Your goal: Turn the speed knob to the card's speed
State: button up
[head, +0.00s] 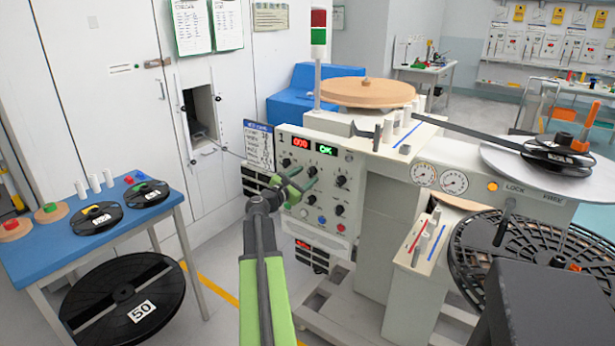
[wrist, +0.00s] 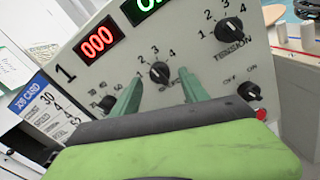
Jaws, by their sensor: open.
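The control panel (head: 318,215) has several black knobs. In the wrist view, a knob marked 1 to 4 (wrist: 159,73) sits beyond and between my fingertips; its pointer is too small to read. Left of it is a knob with larger numbers (wrist: 108,103), partly hidden by the left finger; no speed label is legible. The tension knob (wrist: 229,28) is at upper right. The job card (wrist: 45,106) shows 30, 4, 4 and 52 under a blue header; it also hangs left of the panel (head: 258,146). My gripper (wrist: 162,92) is open and empty, before the panel (head: 297,186).
A red display reads 000 (wrist: 97,41), beside a green display (wrist: 145,8). An off/on switch (wrist: 249,91) and red button (wrist: 261,114) are at the panel's right. A blue table with reels (head: 30,262) stands left. Floor shows between table and machine.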

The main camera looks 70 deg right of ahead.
jog(key=shift+x, duration=0.8)
grip_shut()
